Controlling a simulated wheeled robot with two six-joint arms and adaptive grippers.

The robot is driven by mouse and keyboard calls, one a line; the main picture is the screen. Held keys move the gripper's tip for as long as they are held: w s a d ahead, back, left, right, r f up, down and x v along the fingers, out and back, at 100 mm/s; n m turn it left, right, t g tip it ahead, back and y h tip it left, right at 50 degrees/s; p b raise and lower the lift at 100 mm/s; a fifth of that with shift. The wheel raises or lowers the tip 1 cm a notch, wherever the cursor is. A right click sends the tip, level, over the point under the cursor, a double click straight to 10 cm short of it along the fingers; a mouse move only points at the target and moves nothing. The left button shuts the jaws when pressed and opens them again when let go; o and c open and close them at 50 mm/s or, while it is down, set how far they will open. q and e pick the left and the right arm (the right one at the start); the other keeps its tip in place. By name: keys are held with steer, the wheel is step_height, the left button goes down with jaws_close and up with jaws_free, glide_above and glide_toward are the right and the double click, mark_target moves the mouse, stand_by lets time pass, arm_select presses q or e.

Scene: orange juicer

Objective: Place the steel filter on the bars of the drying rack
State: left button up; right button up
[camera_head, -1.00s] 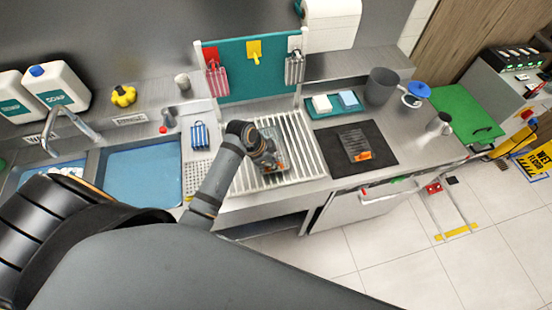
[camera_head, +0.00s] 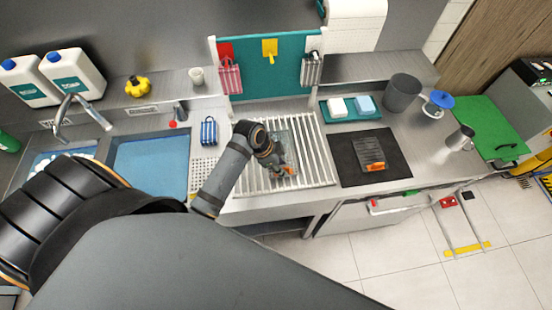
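The drying rack (camera_head: 313,172) is a set of pale parallel bars on the counter, right of the sink. My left gripper (camera_head: 284,170) points down over the middle of the rack, with orange showing near its tips. A grey, flat, mesh-like piece, which looks like the steel filter (camera_head: 287,142), shows at the bars just behind the gripper. The gripper partly hides it. I cannot tell whether the piece rests on the bars or whether the fingers are closed on it. My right gripper is not in view.
A black mat (camera_head: 347,173) right of the rack holds a dark slatted piece (camera_head: 370,152) with an orange end. Behind the rack stands a teal panel (camera_head: 272,80) with hanging tools. A blue-striped item (camera_head: 209,131) stands left of the rack. A blue-floored sink (camera_head: 150,165) lies further left.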

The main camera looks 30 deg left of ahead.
arm_select(q)
steer(key=b+v, duration=0.1)
steer(key=v, duration=0.3)
steer(key=shift+s+a+r, duration=0.1)
steer(key=shift+s+a, duration=0.05)
steer(key=b+v, duration=0.1)
steer(key=v, duration=0.4)
steer(key=shift+r, duration=0.35)
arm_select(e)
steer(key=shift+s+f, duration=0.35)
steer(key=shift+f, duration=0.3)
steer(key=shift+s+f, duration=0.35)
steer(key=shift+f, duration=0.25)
arm_select(q)
steer(key=shift+f, duration=0.1)
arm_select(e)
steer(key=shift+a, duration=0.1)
